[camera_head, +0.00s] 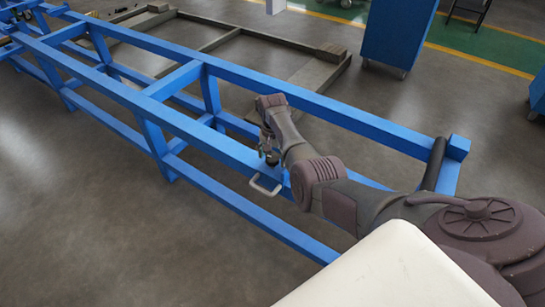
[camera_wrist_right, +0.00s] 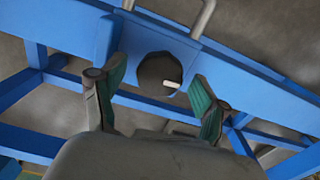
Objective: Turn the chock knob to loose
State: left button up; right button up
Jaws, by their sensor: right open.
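The chock knob (camera_wrist_right: 158,70) is a dark round disc with a short white mark at its lower right, on a blue plate of the frame in the right wrist view. My right gripper (camera_wrist_right: 157,82) is open, with its two green-padded fingers on either side of the knob in that view. I cannot tell whether they touch it. In the head view my right gripper (camera_head: 267,148) points down at the blue rail, and the arm partly hides the area there. My left gripper is not in view.
A pale metal handle (camera_head: 265,186) sticks out from the rail beside the gripper; its bars (camera_wrist_right: 203,18) show at the top of the wrist view. The long blue frame (camera_head: 215,150) runs to the far left. A blue cabinet (camera_head: 398,32) stands behind.

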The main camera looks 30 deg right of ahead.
jog(key=c, duration=1.2)
jog(key=shift+o, duration=0.2)
